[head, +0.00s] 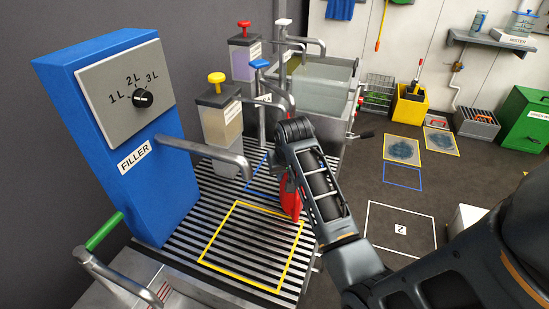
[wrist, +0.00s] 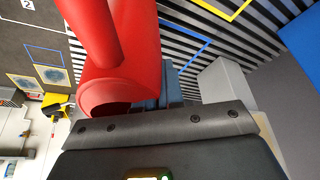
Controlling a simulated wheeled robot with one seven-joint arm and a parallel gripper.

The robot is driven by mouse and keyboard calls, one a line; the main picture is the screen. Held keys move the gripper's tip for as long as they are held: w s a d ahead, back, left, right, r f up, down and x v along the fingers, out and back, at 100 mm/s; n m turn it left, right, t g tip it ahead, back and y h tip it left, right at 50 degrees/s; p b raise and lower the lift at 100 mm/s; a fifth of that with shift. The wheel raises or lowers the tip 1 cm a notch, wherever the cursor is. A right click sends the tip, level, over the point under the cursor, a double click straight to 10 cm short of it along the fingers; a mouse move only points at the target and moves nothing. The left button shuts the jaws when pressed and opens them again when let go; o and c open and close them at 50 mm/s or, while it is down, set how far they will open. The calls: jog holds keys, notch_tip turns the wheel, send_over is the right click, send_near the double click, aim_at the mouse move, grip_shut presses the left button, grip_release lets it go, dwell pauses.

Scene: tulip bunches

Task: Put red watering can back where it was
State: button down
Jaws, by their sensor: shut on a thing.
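The red watering can shows in the head view (head: 290,196) as a narrow red strip beside my arm, above the slatted metal grate. In the wrist view the red can (wrist: 125,45) is large and close, with an opening facing the camera. My gripper (head: 285,172) is shut on it; the fingers are mostly hidden behind my wrist in the head view. Most of the can is hidden by my arm. A yellow square outline (head: 203,260) and a blue outline (head: 251,190) are marked on the grate, near the can.
A blue filler box (head: 60,120) with a dial and a metal spout stands at the left. Dispensers with yellow (head: 215,78), red and white knobs and a sink of water (head: 322,82) stand behind. Floor outlines, a yellow bucket (head: 408,108) and a green box (head: 526,118) lie right.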

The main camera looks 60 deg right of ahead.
jog(key=w+d+f, duration=0.1)
jog(key=w+d, duration=0.5)
jog(key=d, duration=0.1)
jog(key=shift+w+d+f, duration=0.15)
jog(key=shift+d+f, duration=0.1)
jog(key=shift+d, duration=0.1)
jog(key=shift+f, duration=0.1)
jog(key=c, duration=1.3)
grip_release()
jog(key=shift+o, duration=0.2)
jog(key=p+v, duration=0.1)
jog(key=v, duration=1.1)
